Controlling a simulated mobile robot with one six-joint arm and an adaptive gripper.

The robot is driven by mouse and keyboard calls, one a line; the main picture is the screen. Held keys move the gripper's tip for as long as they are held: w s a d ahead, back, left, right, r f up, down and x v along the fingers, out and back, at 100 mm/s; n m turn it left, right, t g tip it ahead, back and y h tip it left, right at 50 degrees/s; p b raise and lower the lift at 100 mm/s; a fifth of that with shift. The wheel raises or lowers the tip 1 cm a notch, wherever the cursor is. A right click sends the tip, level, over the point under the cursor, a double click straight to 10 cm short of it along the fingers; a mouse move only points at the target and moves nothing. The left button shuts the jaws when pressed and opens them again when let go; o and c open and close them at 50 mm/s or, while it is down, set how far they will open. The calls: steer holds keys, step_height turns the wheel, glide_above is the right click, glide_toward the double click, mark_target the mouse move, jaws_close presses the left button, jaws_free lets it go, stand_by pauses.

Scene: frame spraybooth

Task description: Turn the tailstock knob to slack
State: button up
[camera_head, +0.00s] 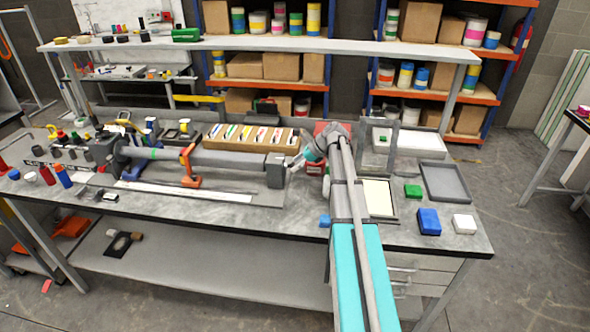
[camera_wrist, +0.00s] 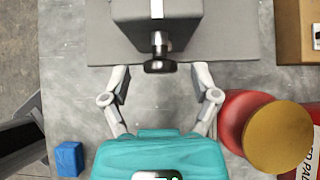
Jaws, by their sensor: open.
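The tailstock (camera_head: 275,172) is a dark grey block at the right end of the lathe on the workbench. In the wrist view the tailstock (camera_wrist: 150,30) is at the top, cut off by the edge. Its knob (camera_wrist: 159,66), dark and shiny on a short metal stem, points toward my gripper. A pale line runs along the block above it. My gripper (camera_wrist: 160,74) is open and empty, one finger on each side of the knob with clear gaps. In the head view my gripper (camera_head: 297,160) is just right of the tailstock; the knob is not clear there.
A blue block (camera_wrist: 69,158) lies on the bench at lower left in the wrist view. A red round thing (camera_wrist: 238,112) and a brown disc (camera_wrist: 278,138) stand close right of my gripper. A cardboard organiser (camera_head: 230,144) sits behind the lathe. A grey tray (camera_head: 446,182) lies at right.

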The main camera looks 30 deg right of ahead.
steer(key=shift+w+a+f, duration=0.2)
steer(key=shift+a+f, duration=0.1)
jaws_close()
stand_by(0.5)
